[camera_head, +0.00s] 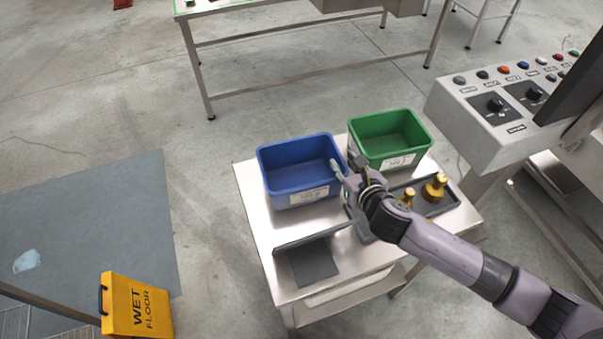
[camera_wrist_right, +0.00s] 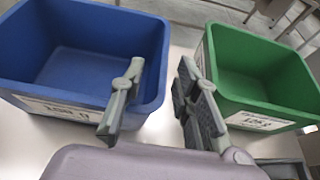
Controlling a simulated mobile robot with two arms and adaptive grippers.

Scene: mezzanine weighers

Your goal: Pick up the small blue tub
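The small blue tub (camera_head: 297,177) stands upright on a metal cart, empty, with a white label on its front. My right gripper (camera_head: 349,166) is at the tub's right side, its fingers apart with nothing between them. In the right wrist view the blue tub (camera_wrist_right: 85,62) fills the left. There one finger of the gripper (camera_wrist_right: 160,68) overlaps the tub's right corner and the other is over the gap beside the green tub. I cannot tell whether the finger touches the tub. My left gripper is not in view.
The green tub (camera_head: 388,139) stands right of the blue one; it also shows in the right wrist view (camera_wrist_right: 262,72). A grey tray with brass weights (camera_head: 435,188) lies under my right arm. A control panel (camera_head: 500,98) stands right, a wet-floor sign (camera_head: 137,306) left.

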